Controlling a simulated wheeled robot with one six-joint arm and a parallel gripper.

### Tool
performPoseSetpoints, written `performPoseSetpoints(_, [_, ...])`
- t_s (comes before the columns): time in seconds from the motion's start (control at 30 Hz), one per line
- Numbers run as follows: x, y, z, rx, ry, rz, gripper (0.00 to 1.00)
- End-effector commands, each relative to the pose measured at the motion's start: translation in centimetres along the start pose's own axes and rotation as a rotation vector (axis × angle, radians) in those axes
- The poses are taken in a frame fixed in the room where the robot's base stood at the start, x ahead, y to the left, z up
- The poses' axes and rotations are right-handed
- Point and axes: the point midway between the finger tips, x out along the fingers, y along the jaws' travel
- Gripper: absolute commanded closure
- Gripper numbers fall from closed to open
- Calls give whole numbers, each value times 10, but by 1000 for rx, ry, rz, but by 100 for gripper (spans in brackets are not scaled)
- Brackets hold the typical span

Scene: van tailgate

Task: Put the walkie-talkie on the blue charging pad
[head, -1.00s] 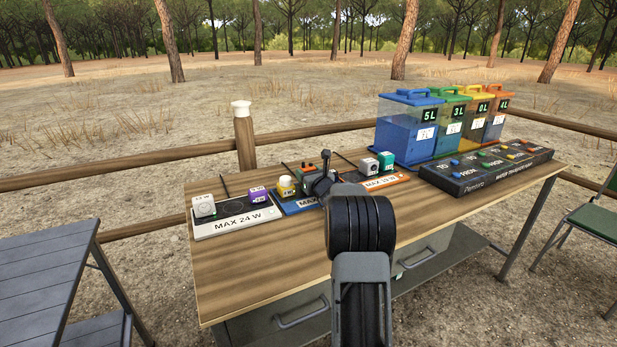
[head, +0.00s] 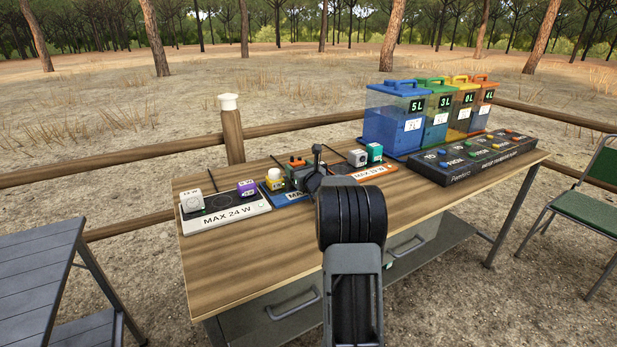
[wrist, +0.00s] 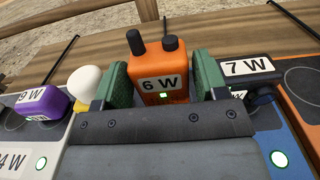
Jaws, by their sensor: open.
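An orange walkie-talkie (wrist: 160,70) with a dark antenna, a dark knob and a "6 W" label stands upright in the wrist view. It also shows at the table's back in the head view (head: 296,162). My gripper (wrist: 160,82) is open, with a green finger on each side of the walkie-talkie; I cannot tell whether they touch it. The blue charging pad (head: 268,192) is the middle of three pads; it also shows in the wrist view (wrist: 293,148). The walkie-talkie's base is hidden, so I cannot tell whether it rests on this pad.
A white-and-yellow lamp (wrist: 84,90) and a purple block (wrist: 40,103) are left of my gripper. A dark "7 W" device (wrist: 247,72) is close on the right. The white pad (head: 225,213) is left, the orange pad (head: 378,172) right. Coloured water tanks (head: 395,122) stand farther right.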

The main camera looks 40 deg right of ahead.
Motion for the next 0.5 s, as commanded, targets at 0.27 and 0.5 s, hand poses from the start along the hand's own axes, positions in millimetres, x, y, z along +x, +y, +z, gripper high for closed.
performPoseSetpoints(0.27, [-55,-1,1,0,-1,-3,34])
performPoseSetpoints(0.5, [-91,-1,1,0,-1,-2,34])
